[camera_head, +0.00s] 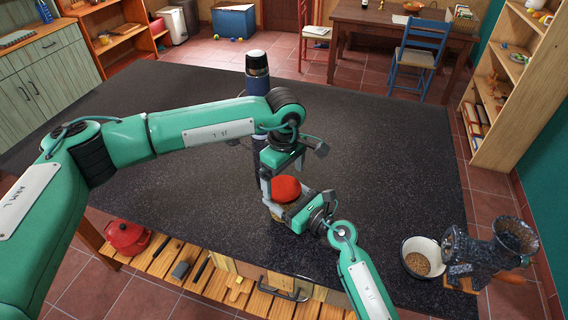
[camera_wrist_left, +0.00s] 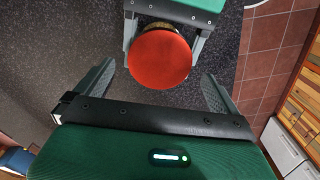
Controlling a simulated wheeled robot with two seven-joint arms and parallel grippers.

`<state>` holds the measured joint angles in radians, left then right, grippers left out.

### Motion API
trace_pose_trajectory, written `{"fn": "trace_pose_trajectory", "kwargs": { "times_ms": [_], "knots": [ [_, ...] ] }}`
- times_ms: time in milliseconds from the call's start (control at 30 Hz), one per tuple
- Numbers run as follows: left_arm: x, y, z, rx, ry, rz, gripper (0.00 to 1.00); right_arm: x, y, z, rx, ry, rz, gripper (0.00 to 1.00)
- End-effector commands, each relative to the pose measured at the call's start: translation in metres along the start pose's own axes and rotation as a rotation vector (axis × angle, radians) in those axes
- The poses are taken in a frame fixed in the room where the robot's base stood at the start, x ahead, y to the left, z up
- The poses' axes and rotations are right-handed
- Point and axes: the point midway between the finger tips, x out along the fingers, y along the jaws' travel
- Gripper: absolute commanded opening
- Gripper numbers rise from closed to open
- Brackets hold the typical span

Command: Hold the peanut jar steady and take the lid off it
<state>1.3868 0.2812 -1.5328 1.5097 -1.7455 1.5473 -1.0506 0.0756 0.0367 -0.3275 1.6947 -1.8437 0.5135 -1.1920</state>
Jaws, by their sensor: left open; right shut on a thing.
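The peanut jar (camera_head: 288,203) stands on the dark counter, topped by a round red lid (camera_head: 286,188). The lid fills the upper middle of the left wrist view (camera_wrist_left: 160,58), and the jar is mostly hidden under it there. My right gripper (camera_head: 290,210) is shut on the jar's body below the lid; it also shows at the top of the left wrist view (camera_wrist_left: 170,20). My left gripper (camera_head: 287,168) is open just above the lid, pointing down. In its wrist view its fingers (camera_wrist_left: 158,72) stand on either side of the lid, with gaps between.
A tall dark blue bottle-like thing (camera_head: 257,68) stands behind my left arm. A white bowl of peanuts (camera_head: 410,248) and a dark speckled mill (camera_head: 480,252) stand at the right. A red pot (camera_head: 127,238) sits below the front edge.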

Motion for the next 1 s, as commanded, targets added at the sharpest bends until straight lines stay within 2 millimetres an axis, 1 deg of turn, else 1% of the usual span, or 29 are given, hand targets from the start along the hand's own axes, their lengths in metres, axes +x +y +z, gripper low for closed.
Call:
{"fn": "trace_pose_trajectory", "kwargs": {
  "times_ms": [33,100,233,333,567,667,700,800,933,1000],
  "knots": [
    [0.008,0.0,0.001,0.0,-0.001,0.0,1.0,0.0,0.0,0.0,0.0,0.001,0.0,0.1],
    [0.017,0.0,0.001,-0.001,-0.001,0.0,1.0,0.0,0.0,0.0,0.0,0.001,0.0,0.1],
    [0.027,0.0,0.0,-0.001,0.0,0.0,1.0,0.0,0.0,0.0,0.0,0.001,0.0,0.1],
    [0.031,0.0,0.0,-0.001,0.0,0.001,1.0,0.0,0.0,0.0,0.0,0.001,0.0,0.1],
    [0.031,0.0,0.0,-0.001,0.0,0.001,1.0,0.0,0.0,0.0,0.0,0.001,0.0,0.1],
    [0.031,0.0,0.0,-0.001,0.0,0.001,0.82,0.0,0.0,0.0,0.0,0.0,0.0,0.1],
    [0.031,0.0,0.0,-0.001,0.0,0.001,0.74,0.0,0.0,0.0,0.0,0.0,0.0,0.1],
    [0.031,0.0,0.0,-0.001,0.0,0.001,0.56,0.0,0.0,0.0,0.0,0.0,0.0,0.1],
    [0.031,0.0,0.0,-0.03,0.0,0.001,0.55,0.0,0.0,0.0,0.0,0.0,0.0,0.1],
    [0.031,0.0,0.0,-0.092,0.0,0.002,0.55,0.0,0.0,0.0,0.0,0.0,0.0,0.1]
  ]
}}
